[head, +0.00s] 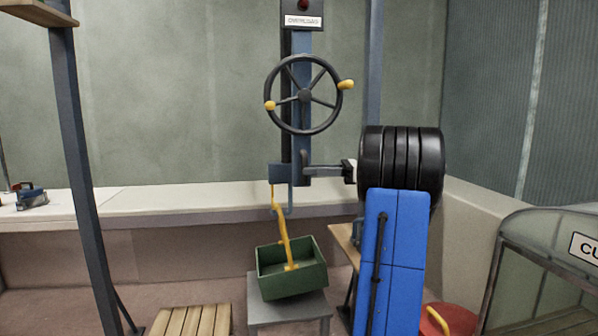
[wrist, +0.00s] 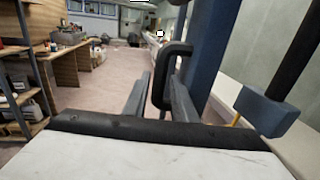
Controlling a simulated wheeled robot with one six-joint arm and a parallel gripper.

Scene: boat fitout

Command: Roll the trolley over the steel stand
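The trolley (head: 303,110) appears as a dark blue upright with a spoked handwheel (head: 305,95) and a lamp and sign at its top. A green box (head: 293,285) with a yellow bail hangs tilted below the trolley's hook. The grey steel stand (head: 288,309) is below the box; I cannot tell whether they touch. My gripper (head: 312,170) reaches the upright from the right. In the wrist view, my gripper (wrist: 160,85) has its fingers apart on both sides of a black handle (wrist: 160,75) on the blue upright. A firm grip does not show.
A slatted wooden crate or bench (head: 190,321) is left of the stand, beside a dark post (head: 83,160). A red bucket (head: 452,318) and a glazed case (head: 550,260) are at right. A long white ledge (head: 160,200) runs behind. Shelving (wrist: 18,80) shows at left in the wrist view.

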